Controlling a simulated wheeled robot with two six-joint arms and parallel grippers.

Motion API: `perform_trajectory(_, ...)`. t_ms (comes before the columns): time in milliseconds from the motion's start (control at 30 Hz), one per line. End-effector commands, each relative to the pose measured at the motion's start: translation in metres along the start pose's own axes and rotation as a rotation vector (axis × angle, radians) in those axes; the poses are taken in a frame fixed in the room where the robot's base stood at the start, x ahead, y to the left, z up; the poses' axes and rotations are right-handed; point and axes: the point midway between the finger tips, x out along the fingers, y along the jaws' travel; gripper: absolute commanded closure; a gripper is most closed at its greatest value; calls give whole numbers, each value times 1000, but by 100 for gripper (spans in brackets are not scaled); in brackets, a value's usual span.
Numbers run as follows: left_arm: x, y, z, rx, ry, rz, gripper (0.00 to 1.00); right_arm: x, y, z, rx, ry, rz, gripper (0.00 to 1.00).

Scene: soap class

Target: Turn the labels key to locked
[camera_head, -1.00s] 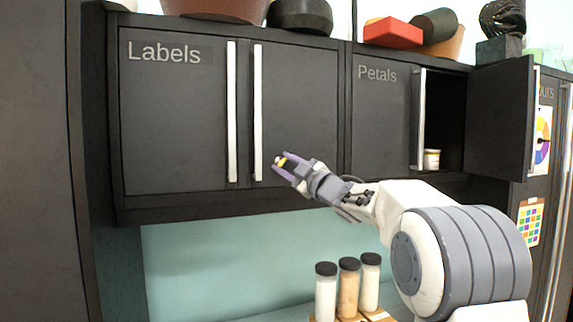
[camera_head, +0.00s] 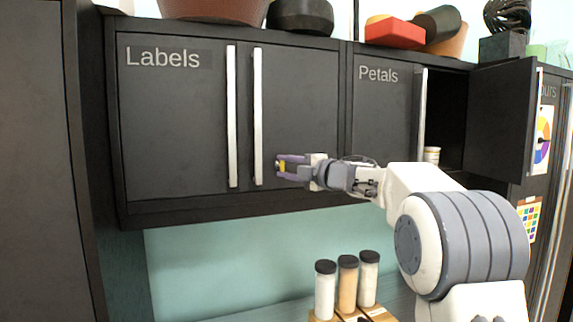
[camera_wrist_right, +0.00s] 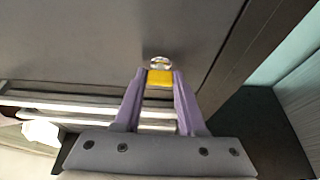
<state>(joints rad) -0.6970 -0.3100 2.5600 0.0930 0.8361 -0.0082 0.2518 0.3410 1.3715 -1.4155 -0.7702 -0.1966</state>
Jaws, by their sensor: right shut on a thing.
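The Labels cabinet (camera_head: 172,120) is dark, with two shut doors and two long pale upright handles. My right gripper (camera_head: 280,168) is in front of its right door, to the right of the handles. It is shut on the yellow key (camera_wrist_right: 160,78), held between its purple fingers. A round silver lock (camera_wrist_right: 160,62) on the door face is right at the key's front edge in the right wrist view. I cannot tell how deep the key sits in it. In the head view the fingers hide the lock. My left gripper is not in view.
The Petals cabinet (camera_head: 380,125) stands to the right with its right door (camera_head: 500,118) swung open and a small jar (camera_head: 432,155) inside. Several black-capped jars (camera_head: 347,284) stand below, near my right arm. Bowls and a red block (camera_head: 395,32) sit on top.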

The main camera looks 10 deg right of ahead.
Motion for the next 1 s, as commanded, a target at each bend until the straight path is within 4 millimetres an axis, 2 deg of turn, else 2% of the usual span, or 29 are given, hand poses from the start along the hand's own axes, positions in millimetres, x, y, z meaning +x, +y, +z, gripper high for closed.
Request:
perform_trajectory(567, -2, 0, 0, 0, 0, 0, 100, 0, -1, 0, -30, 0, -13, 100)
perform_trajectory(600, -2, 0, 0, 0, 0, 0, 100, 0, -1, 0, -30, 0, -13, 49)
perform_trajectory(633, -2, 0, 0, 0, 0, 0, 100, 0, -1, 0, -30, 0, -13, 37)
perform_trajectory(667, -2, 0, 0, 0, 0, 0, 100, 0, -1, 0, -29, 0, -13, 30)
perform_trajectory(1000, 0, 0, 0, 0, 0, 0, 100, -2, -1, 0, -28, -1, -11, 30)
